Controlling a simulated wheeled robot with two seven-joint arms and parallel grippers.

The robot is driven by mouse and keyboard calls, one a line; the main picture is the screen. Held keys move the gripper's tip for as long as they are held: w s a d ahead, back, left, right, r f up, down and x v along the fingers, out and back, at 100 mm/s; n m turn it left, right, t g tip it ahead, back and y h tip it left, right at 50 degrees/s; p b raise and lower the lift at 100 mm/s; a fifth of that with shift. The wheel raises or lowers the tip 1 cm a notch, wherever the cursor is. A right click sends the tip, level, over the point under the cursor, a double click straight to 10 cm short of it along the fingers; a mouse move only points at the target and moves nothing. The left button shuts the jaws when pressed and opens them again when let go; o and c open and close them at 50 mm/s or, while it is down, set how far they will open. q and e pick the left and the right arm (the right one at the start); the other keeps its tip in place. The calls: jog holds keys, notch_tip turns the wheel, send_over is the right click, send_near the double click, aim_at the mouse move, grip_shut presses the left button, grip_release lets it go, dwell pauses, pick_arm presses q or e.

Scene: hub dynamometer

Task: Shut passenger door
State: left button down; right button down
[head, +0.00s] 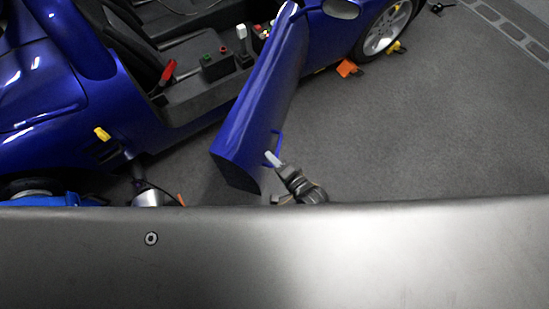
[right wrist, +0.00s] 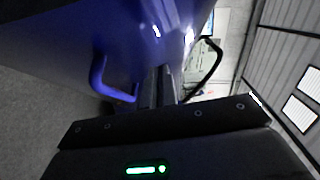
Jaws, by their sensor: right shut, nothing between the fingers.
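The passenger door (head: 258,95) of the blue car stands wide open, swung out from the body toward me. Its outer face also fills the upper part of the right wrist view (right wrist: 150,35). A blue loop handle (right wrist: 104,80) on the door shows left of my fingers there. My right gripper (head: 272,158) is shut and empty, with its fingertips at the door's outer face near the free end. I cannot tell whether they touch it. In the right wrist view the fingers (right wrist: 158,85) point at the blue panel.
The car's open cabin shows a red lever (head: 168,72) and a switch box (head: 217,65). Orange (head: 348,68) and yellow (head: 396,47) blocks lie by the front wheel (head: 388,28). The grey floor (head: 430,130) right of the door is clear.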

jog(key=p+v, duration=0.1)
jog(key=v, duration=1.2)
jog(key=shift+d, duration=0.25)
